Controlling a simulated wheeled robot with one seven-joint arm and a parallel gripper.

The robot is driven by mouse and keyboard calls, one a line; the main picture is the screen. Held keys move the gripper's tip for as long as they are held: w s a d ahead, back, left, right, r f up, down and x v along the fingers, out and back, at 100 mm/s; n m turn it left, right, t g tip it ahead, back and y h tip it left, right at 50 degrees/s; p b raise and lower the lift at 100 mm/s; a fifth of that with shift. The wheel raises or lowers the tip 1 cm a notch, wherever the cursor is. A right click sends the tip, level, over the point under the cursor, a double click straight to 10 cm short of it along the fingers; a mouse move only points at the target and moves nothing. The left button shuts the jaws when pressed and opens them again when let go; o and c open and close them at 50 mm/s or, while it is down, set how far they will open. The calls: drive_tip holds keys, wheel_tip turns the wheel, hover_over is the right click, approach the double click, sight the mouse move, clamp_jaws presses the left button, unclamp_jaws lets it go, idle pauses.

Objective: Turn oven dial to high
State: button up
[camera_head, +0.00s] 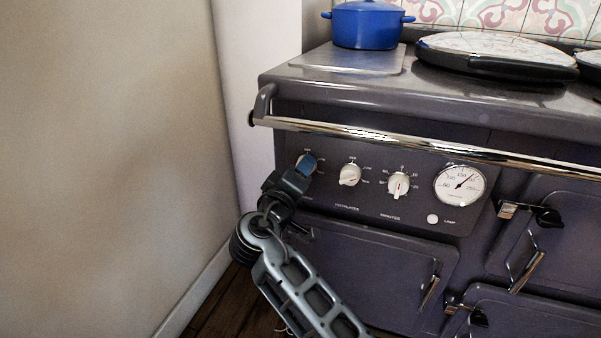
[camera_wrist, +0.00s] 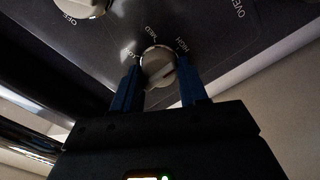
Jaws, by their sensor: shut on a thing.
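The oven dial (camera_wrist: 158,64) is a round, pale knob on the dark front panel. In the wrist view the marks LOW, MED and HIGH stand around it, with OVEN printed nearby. My gripper (camera_wrist: 160,82) has its two blue fingers on opposite sides of the dial, shut on it. Which mark the dial points to cannot be told. In the head view my gripper (camera_head: 305,165) is at the leftmost dial of the panel, and its blue finger and dark body hide most of that dial.
Two more white dials (camera_head: 350,174) (camera_head: 398,185) and a round gauge (camera_head: 460,186) sit to the right. A chrome rail (camera_head: 400,144) runs above the panel. A wall (camera_head: 110,150) stands close on the left. A blue pot (camera_head: 367,25) is on the stove top.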

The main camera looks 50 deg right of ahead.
drive_tip(key=o, duration=1)
drive_tip(key=shift+o, duration=0.2)
drive_tip(key=p+v, duration=0.1)
drive_tip(key=v, duration=0.7)
